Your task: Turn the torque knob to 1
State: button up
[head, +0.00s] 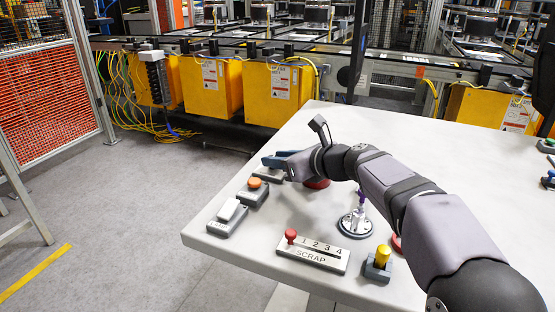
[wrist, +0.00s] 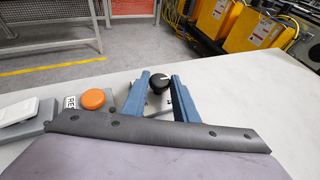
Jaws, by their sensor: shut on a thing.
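The black knob (wrist: 158,82) shows in the wrist view between my gripper's two blue fingers, with a short white mark on its top. My gripper (wrist: 159,92) is shut on this knob. In the head view my gripper (head: 277,159) is at the table's far left edge, over a small grey base plate (head: 267,174). The knob itself is hidden there by the fingers. Its label and scale numbers cannot be read, so the number it points to cannot be told.
An orange button (head: 254,183) and a white rocker switch (head: 229,210) sit nearby along the table's left edge. A SCRAP slider (head: 315,252) with a red handle, a purple-stemmed joystick (head: 358,220) and a yellow toggle (head: 382,257) stand nearer. A red part (head: 316,184) is partly hidden beneath my arm.

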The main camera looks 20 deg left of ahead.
jog(key=shift+r, duration=0.15)
jog(key=o, duration=1)
jog(key=shift+v, duration=3.65)
